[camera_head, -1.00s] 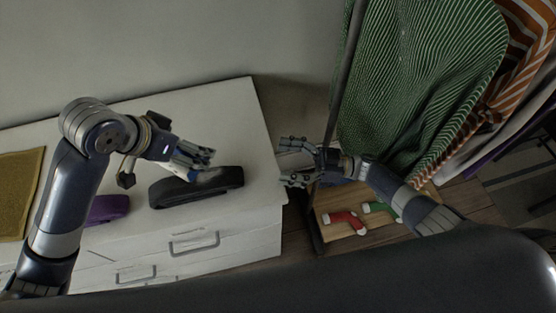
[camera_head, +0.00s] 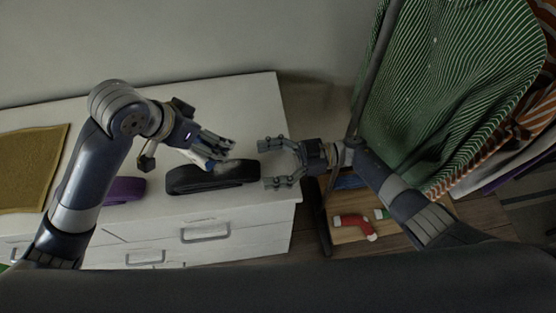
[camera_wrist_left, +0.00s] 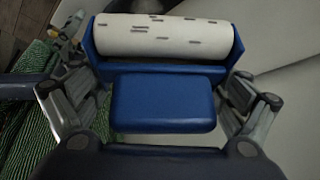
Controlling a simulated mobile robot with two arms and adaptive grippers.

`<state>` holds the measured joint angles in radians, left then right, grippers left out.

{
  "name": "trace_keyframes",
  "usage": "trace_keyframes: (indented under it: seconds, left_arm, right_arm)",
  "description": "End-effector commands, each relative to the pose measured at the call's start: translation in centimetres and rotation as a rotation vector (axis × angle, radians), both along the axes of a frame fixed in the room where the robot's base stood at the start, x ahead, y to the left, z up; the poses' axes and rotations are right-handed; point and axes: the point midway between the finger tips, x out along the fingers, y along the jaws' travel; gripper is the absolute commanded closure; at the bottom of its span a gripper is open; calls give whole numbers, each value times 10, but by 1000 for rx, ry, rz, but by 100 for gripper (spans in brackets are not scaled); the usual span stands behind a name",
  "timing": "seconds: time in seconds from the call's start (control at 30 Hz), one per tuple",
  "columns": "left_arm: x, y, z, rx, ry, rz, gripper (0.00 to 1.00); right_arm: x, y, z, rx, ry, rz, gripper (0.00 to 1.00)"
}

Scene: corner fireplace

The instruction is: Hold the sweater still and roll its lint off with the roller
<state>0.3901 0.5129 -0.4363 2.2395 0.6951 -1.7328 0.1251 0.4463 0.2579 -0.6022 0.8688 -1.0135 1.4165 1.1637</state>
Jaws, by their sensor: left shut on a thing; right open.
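A folded black sweater (camera_head: 200,181) lies on the white dresser top, with a pale greyish patch of lint (camera_head: 232,168) on its upper side. My left gripper (camera_head: 222,150) is shut on the blue lint roller (camera_head: 203,161), just above the sweater's back edge; I cannot tell if the roller touches it. In the left wrist view the roller's white cylinder (camera_wrist_left: 165,37) carries several dark specks, and its blue body (camera_wrist_left: 163,103) sits between the fingers. My right gripper (camera_head: 266,164) is open and empty, just right of the sweater's right end, apart from it.
A purple folded garment (camera_head: 124,190) and a mustard cloth (camera_head: 28,168) lie left on the dresser (camera_head: 215,92). A rack with a green striped shirt (camera_head: 455,90) stands right, above a low shelf with a red sock (camera_head: 356,225).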

Motion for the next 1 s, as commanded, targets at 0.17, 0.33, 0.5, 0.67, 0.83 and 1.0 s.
trace_keyframes:
  seconds: [0.17,0.33,0.5,0.67,0.83,1.0]
  left_arm:
    - [0,0,0,-1,-1,0,47]
    - [0,0,0,-1,-1,0,47]
    - [0,0,0,-1,-1,0,47]
    - [0,0,0,-1,-1,0,47]
    - [0,0,0,-1,-1,0,47]
    - [0,0,0,-1,-1,0,47]
  right_arm:
    - [0,2,0,0,0,-1,18]
    - [0,1,0,0,0,-1,34]
    - [0,1,0,0,0,-1,73]
    - [0,1,0,0,0,-1,77]
    - [0,1,0,0,0,-1,77]
    - [0,1,0,-1,0,-1,77]
